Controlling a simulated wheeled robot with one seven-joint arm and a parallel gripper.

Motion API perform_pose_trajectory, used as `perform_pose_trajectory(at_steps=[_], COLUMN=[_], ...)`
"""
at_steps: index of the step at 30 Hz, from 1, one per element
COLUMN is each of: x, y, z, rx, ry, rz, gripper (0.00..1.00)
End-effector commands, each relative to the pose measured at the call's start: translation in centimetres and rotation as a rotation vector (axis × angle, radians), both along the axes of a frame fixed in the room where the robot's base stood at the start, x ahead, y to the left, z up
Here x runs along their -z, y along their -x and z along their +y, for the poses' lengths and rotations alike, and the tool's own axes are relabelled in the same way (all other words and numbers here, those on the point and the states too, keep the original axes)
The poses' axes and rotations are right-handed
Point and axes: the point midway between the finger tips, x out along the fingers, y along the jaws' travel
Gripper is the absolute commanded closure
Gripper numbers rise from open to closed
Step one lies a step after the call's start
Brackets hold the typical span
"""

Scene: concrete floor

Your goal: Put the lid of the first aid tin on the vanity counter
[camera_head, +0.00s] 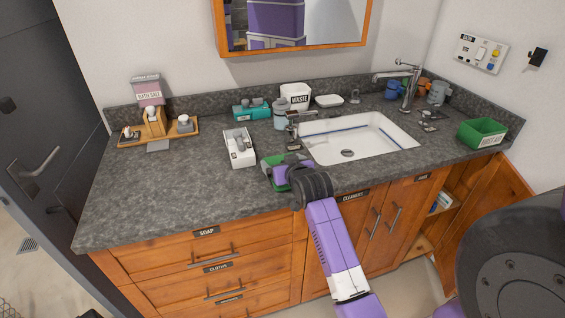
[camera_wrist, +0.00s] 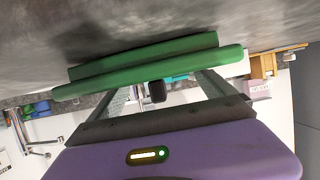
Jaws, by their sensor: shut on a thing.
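My gripper (camera_head: 284,173) is low over the front part of the vanity counter (camera_head: 170,190), left of the sink. It is shut on a flat green lid (camera_wrist: 150,68), by what looks like its small black knob (camera_wrist: 157,91). In the wrist view the lid is close against the grey counter surface, with a dark shadow beside it; I cannot tell whether it touches. In the head view the lid (camera_head: 270,161) is partly hidden by my gripper. A green open-topped tin (camera_head: 483,134) with a white label stands at the counter's right end.
A white tray with bottles (camera_head: 239,149) stands just left of my gripper. The sink (camera_head: 355,138) is to its right, with a soap pump (camera_head: 281,118) and a white waste bin (camera_head: 296,95) behind. A wooden stand (camera_head: 155,126) is at the far left. The left front counter is clear.

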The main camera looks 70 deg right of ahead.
Motion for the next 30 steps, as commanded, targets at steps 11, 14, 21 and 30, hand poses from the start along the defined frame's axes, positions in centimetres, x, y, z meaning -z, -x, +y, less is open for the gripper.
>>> perform_pose_trajectory(at_steps=[11,14,21,30], x=[0.0,-0.2,-1.7,-3.9], y=[0.0,0.3,2.7,6.0], z=[0.0,0.3,3.3,7.2], rx=[0.000,0.000,-0.001,-0.003], ry=[0.000,0.000,0.000,0.001], rz=[0.000,0.000,0.000,0.001], gripper=[0.00,0.00,0.00,0.00])
